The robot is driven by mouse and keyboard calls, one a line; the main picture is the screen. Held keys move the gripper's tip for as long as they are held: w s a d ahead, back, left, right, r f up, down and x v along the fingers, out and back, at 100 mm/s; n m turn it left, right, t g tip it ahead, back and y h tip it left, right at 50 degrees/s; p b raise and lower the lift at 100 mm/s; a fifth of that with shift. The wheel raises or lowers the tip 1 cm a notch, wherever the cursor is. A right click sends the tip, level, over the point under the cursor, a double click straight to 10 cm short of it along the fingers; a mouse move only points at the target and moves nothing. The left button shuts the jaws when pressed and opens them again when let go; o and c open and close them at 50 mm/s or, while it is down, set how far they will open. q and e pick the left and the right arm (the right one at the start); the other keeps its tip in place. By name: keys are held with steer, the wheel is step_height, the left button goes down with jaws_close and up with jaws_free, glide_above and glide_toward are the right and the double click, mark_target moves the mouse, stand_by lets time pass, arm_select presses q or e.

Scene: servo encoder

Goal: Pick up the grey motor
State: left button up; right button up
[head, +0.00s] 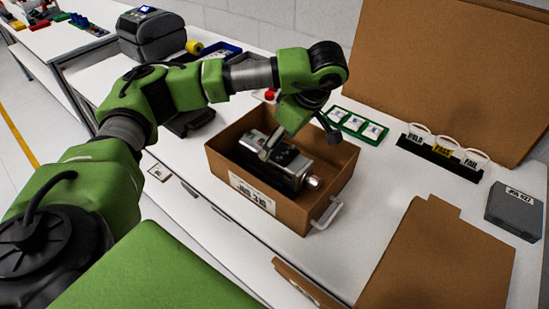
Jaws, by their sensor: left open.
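The grey motor (290,179) lies in an open brown cardboard box (240,186) on the white table, in the head view. It has a dark body, lighter grey parts and a silver end pointing to the right. My left arm reaches over the box from the left. My left gripper (300,138) is open and points down over the motor, with the wrist hiding part of it. I cannot tell whether a finger touches the motor. My right gripper is not in view.
A label printer (151,36) stands at the back left. A green tray (357,125) with white cards and a tag rack (443,152) are behind the box. A grey case (516,213) sits at the right. Brown boards stand behind and at front right. Bare table lies right of the box.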

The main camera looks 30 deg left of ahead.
mark_target(276, 148)
arm_select(q)
steer(key=p+x, duration=0.2)
steer(key=x, duration=0.3)
steer(key=shift+w, duration=0.15)
steer(key=shift+f, duration=0.15)
steer(key=c, duration=1.6)
steer(key=shift+w, duration=0.15)
jaws_close()
